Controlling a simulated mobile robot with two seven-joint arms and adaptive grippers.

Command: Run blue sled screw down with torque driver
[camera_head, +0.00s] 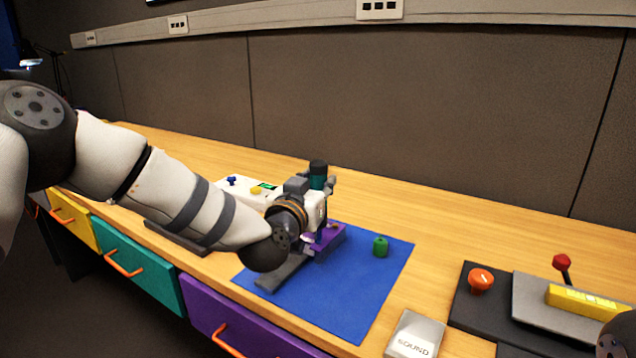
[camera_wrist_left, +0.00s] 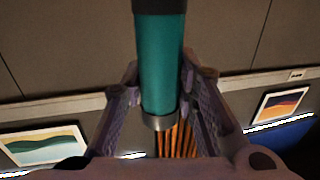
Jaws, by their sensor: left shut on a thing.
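My left gripper (camera_head: 322,186) is shut on the torque driver (camera_head: 318,170), a teal cylinder with a black top, held above the blue mat. In the left wrist view the driver (camera_wrist_left: 162,62) stands between both fingers, with a metal collar at its lower end. A purple block (camera_head: 329,239), perhaps the sled, sits on the mat (camera_head: 352,290) below my gripper. My wrist and gripper partly cover it. I cannot make out a blue screw or whether the driver's tip touches anything.
A green cylinder (camera_head: 380,246) stands on the mat, right of the purple block. A white box (camera_head: 238,191) with blue and yellow knobs is behind my arm. A "SOUND" button (camera_head: 414,336) and a dark panel with an orange knob (camera_head: 481,280) are at right.

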